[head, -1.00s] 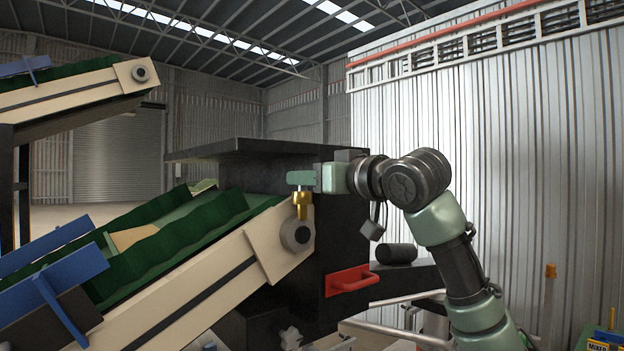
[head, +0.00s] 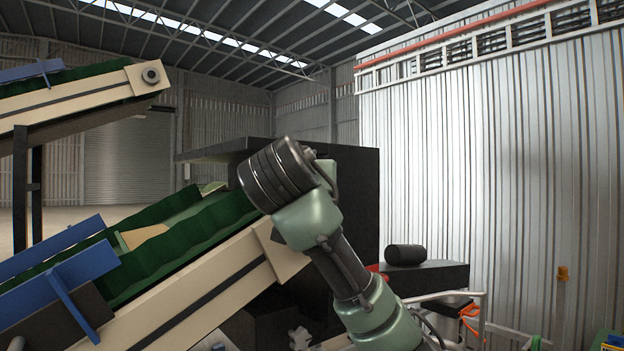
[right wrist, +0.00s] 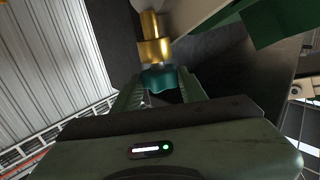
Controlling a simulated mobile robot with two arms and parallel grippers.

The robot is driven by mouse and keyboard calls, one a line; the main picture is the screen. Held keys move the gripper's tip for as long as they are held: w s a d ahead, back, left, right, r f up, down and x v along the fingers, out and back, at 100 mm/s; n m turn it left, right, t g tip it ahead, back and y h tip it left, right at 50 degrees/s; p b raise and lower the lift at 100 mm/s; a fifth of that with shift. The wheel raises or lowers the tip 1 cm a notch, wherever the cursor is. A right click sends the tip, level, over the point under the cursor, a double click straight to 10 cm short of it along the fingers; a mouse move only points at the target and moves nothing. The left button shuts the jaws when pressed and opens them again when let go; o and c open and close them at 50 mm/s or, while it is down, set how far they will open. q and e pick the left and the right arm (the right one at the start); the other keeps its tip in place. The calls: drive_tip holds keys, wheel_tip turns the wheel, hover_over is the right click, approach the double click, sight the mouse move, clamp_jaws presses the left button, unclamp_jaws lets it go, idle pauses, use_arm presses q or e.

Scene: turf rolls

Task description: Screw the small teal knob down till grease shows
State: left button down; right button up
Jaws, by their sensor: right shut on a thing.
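The small teal knob (right wrist: 158,78) sits at the end of a brass fitting (right wrist: 153,38) in the right wrist view. My right gripper (right wrist: 160,90) has its fingers on either side of the knob and is shut on it. No grease can be made out around the knob or the brass. In the head view my right wrist and forearm cover the gripper, the knob and the brass fitting. My left gripper is in neither view.
A cream-framed conveyor (head: 195,293) with a green belt slopes up to a black machine housing (head: 350,185). Blue plates (head: 72,280) stand at its lower left. A black roll (head: 405,254) lies on a dark ledge to the right, before a ribbed metal wall (head: 480,170).

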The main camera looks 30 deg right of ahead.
drive_tip(key=shift+w+m+g+h, duration=0.1)
drive_tip(key=shift+m+g+h, duration=0.2)
drive_tip(key=shift+g+h, duration=0.15)
drive_tip(key=o, duration=1.4)
drive_tip(key=shift+s+d, duration=0.1)
drive_tip(key=shift+s, duration=0.1)
drive_tip(key=shift+r, duration=0.1)
